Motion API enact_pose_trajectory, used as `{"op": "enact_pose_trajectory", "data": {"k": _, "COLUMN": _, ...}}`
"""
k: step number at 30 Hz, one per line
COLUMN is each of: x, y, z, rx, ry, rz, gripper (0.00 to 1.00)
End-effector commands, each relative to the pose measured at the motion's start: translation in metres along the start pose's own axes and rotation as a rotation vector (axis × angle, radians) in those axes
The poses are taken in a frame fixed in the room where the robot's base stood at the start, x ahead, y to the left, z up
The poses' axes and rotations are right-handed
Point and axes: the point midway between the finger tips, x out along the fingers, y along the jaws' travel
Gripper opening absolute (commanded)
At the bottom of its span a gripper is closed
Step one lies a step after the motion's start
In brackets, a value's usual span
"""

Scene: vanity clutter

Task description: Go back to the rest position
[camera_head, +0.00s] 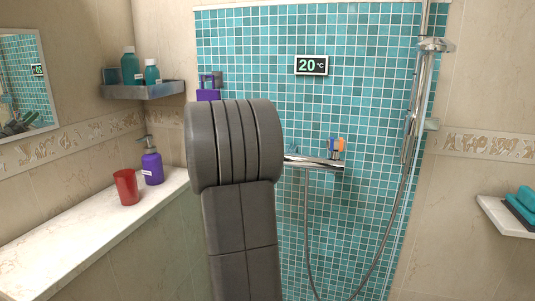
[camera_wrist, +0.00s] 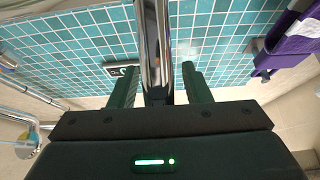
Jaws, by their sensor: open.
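My gripper (camera_wrist: 160,86) shows in the wrist view with its two dark fingers apart. Nothing is clearly held between them. A chrome bar (camera_wrist: 165,35) runs between and beyond the fingers in that view; I cannot tell its distance from them. In the head view my grey arm stands upright in the middle, in front of the teal tiled wall (camera_head: 300,25). My gripper is hidden behind it there.
A red cup (camera_head: 127,188) and a purple pump bottle (camera_head: 152,165) stand on the left ledge (camera_head: 60,235). Teal bottles stand on a corner shelf (camera_head: 150,91). The shower mixer (camera_head: 318,162) and hose are right of my arm. A white shelf (camera_head: 500,214) holds teal towels.

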Motion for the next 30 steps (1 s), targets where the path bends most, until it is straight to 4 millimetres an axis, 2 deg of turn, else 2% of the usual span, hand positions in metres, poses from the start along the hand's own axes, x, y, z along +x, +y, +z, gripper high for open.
{"op": "enact_pose_trajectory", "data": {"k": 9, "x": 0.0076, "y": 0.0, "z": -0.0028, "rx": -0.001, "ry": -0.067, "rz": 0.0, "gripper": 0.44}}
{"op": "enact_pose_trajectory", "data": {"k": 30, "x": 0.003, "y": 0.0024, "z": 0.0006, "rx": 0.001, "ry": -0.094, "rz": -0.006, "gripper": 0.44}}
